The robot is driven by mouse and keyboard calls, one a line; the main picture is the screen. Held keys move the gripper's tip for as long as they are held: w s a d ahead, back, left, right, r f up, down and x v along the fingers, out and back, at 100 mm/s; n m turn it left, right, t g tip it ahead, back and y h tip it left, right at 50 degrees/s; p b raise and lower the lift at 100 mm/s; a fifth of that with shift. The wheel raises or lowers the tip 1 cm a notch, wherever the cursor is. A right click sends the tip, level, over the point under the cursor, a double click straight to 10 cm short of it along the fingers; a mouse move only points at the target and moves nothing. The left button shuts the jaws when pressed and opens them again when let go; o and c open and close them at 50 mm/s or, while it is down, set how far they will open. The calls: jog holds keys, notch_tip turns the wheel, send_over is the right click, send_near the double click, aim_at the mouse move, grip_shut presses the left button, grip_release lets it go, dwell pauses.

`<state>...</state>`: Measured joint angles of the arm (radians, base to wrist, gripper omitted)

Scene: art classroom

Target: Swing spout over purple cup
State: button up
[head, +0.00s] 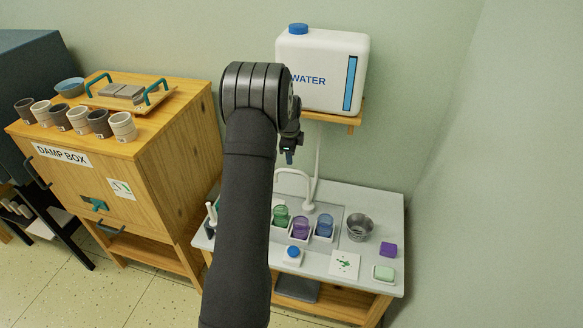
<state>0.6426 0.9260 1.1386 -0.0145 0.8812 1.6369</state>
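The white spout (295,171) curves up from the sink counter (380,212) and bends left. Its outlet end is at the edge of my dark arm, and I cannot tell exactly which cup it is over. The purple cup (300,229) stands in a white holder between the green cup (281,217) on its left and the blue cup (323,225) on its right. My gripper (289,156) hangs pointing down, above the spout and apart from the cups. It is small and dark, and whether its fingers are open or shut is unclear.
A white water tank (345,72) sits on a wall shelf above the counter. A metal bucket (360,228), purple block (388,249), soap dish (384,273) and blue-topped button (293,252) are on the counter. The wooden damp box (165,150) stands left.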

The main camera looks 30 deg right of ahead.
aim_at(292, 170)
jog(key=f, duration=0.2)
jog(key=w+f, duration=0.1)
jog(key=f, duration=0.2)
jog(key=d+f, duration=0.1)
jog(key=f, duration=0.2)
jog(key=shift+w, duration=0.15)
grip_shut()
